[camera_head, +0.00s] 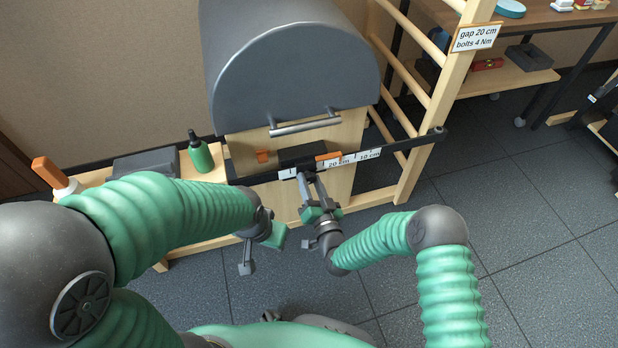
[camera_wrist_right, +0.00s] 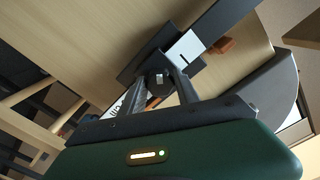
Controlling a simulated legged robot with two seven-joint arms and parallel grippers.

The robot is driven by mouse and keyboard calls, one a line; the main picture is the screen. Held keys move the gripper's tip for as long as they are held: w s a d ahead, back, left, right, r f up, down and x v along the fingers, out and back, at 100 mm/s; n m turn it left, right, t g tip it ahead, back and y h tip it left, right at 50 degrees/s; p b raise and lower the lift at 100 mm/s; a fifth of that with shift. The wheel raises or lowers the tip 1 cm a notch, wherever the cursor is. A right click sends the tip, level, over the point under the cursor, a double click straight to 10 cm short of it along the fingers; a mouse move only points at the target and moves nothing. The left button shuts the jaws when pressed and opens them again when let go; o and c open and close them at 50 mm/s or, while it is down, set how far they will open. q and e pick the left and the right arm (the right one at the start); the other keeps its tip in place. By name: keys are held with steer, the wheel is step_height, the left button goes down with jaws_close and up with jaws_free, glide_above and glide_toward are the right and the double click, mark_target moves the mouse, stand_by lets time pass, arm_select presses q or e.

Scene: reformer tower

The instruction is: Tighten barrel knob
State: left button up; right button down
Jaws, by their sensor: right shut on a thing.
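The barrel (camera_head: 290,80) is a dark grey padded half-cylinder with a pale wooden end and a metal handle. My right gripper (camera_head: 305,180) reaches up to the front of the dark rail below it. In the right wrist view, its fingers (camera_wrist_right: 170,84) are shut on a small dark knob (camera_wrist_right: 158,82) beside a dark block. The knob is hidden in the head view. My left gripper (camera_head: 262,254) hangs open and empty, apart from the rail, to the left of the right gripper.
An orange piece (camera_head: 262,156) sits on the barrel's wooden end. A green bottle (camera_head: 200,152) stands on the left ledge.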

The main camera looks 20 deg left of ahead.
steer(key=shift+s+a, duration=0.1)
steer(key=m, duration=0.5)
steer(key=shift+f+b, duration=0.15)
steer(key=shift+b, duration=0.25)
steer(key=m+b, duration=0.1)
steer(key=m, duration=0.4)
steer(key=shift+m, duration=0.3)
steer(key=c, duration=1.2)
jaws_free()
steer(key=shift+r, duration=0.25)
steer(key=o, duration=0.6)
steer(key=shift+p+v, duration=0.9)
steer(key=shift+v, duration=0.55)
steer(key=shift+p+v, duration=0.5)
steer(key=shift+v, duration=1.05)
